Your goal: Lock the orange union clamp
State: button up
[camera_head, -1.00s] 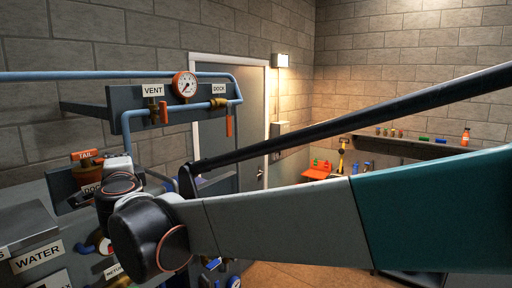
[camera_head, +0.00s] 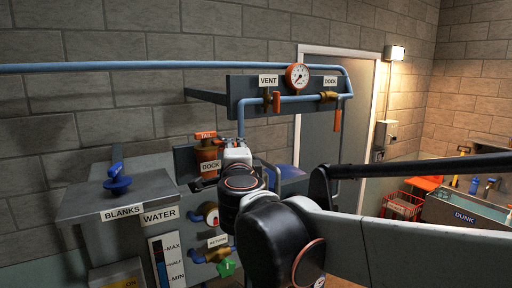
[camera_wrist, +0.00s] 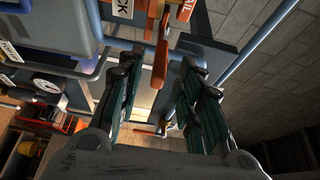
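An orange fitting (camera_head: 206,152) with a TAIL tag stands above the DOCK label at the grey panel, left of my wrist in the head view. I take it to be the union clamp. In the wrist view a long orange handle-like part (camera_wrist: 160,64) shows near the TAIL and DOCK labels, between the tips of my gripper (camera_wrist: 160,72) as seen from the camera. The fingers with teal pads are spread apart and hold nothing. I cannot tell how near the orange part is. In the head view my wrist and arm hide the gripper's fingers. Whether the clamp is locked is unclear.
A shelf with a blue pipe, a gauge (camera_head: 297,76) and orange VENT and DOCK valve handles (camera_head: 337,120) is above right. A green valve knob (camera_head: 226,268) is below. The DUNK sink (camera_head: 465,212) is far right.

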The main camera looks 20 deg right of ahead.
jog(key=s+a, duration=0.1)
jog(key=s, duration=0.5)
jog(key=shift+s+a, duration=0.2)
jog(key=shift+s, duration=0.1)
jog(key=s+a+f+n+g+y+b, duration=0.1)
jog(key=s+a+f+n+y+b, duration=0.15)
jog(key=f+n+b, duration=0.5)
jog(key=s+a+f+n+g+y+b, duration=0.1)
jog(key=s+f+n+y+b, duration=0.25)
jog(key=f, duration=0.75)
jog(key=s+a+f+n+g+y+b, duration=0.1)
jog(key=a+f+n+g+y+b, duration=0.1)
jog(key=f+n+b, duration=0.65)
jog(key=s+d+f+g+h+b, duration=0.1)
jog(key=s+d+f+g+b, duration=0.1)
jog(key=f, duration=0.7)
jog(key=s+d+f+g+h+b, duration=0.2)
jog(key=s+d+f+b, duration=0.2)
jog(key=f, duration=0.5)
jog(key=s+d+f+g+h+b, duration=0.1)
jog(key=s+d+f+g+b, duration=0.1)
jog(key=s+d+f, duration=0.3)
notch_tip(320, 180, down, 4)
jog(key=shift+s+d+n+g+h+b, duration=0.3)
jog(key=shift+d+n+b, duration=0.05)
jog(key=shift+d+b, duration=0.1)
